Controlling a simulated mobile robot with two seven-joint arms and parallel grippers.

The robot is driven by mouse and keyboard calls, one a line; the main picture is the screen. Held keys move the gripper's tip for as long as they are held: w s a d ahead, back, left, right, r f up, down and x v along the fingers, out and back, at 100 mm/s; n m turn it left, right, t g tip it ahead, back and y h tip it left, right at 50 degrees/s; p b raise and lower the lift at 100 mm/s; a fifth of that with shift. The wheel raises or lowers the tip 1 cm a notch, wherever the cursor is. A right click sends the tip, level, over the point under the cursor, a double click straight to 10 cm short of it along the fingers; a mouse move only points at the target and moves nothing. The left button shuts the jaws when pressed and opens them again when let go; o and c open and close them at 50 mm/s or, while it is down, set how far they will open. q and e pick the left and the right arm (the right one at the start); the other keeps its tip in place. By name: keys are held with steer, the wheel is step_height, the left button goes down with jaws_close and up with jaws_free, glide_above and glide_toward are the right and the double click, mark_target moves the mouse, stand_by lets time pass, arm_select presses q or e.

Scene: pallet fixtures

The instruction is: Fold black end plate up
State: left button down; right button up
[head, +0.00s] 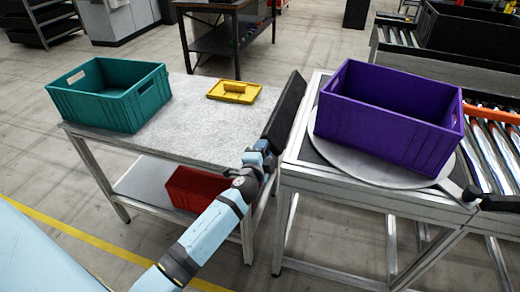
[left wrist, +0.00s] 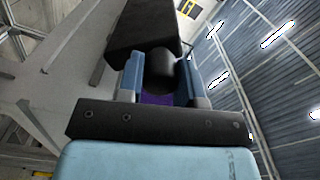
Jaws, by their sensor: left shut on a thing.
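The black end plate (head: 285,108) stands steeply tilted at the left side of the turntable frame, next to the grey worktable. My left gripper (head: 262,152) is at the plate's near lower end. In the left wrist view the left gripper (left wrist: 160,82) has its two blue fingers on either side of a dark rounded part, shut on it. The black end plate (left wrist: 150,28) extends beyond the fingers there. How the rounded part joins the plate is partly hidden. My right gripper is not in view.
A purple crate (head: 388,120) stands on the round turntable (head: 350,162). The grey worktable (head: 190,130) holds a teal crate (head: 110,98) and a yellow lid-like piece (head: 233,92). A red crate (head: 190,188) sits on its lower shelf. A roller conveyor (head: 492,140) lies at right.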

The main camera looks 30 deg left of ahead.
arm_select(q)
steer(key=shift+w+d+r+m+p, duration=0.1)
steer(key=shift+d+r+m+p, duration=0.15)
steer(key=shift+m, duration=0.2)
steer(key=shift+w+d+r+m+p, duration=0.15)
steer(key=shift+r+m, duration=0.15)
steer(key=shift+m, duration=0.15)
steer(key=d+m, duration=0.1)
steer(key=m, duration=0.1)
steer(key=d+m+p, duration=0.1)
steer(key=m, duration=0.1)
steer(key=d+r+m+p, duration=0.1)
steer(key=shift+w+m, duration=0.3)
steer(key=shift+m, duration=0.1)
steer(key=shift+d+m, duration=0.15)
steer(key=shift+m, duration=0.25)
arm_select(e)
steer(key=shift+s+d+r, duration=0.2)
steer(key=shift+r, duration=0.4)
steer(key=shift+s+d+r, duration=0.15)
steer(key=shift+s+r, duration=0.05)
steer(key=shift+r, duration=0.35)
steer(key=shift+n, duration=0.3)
arm_select(q)
steer(key=c, duration=0.8)
jaws_free()
steer(key=shift+f, duration=0.15)
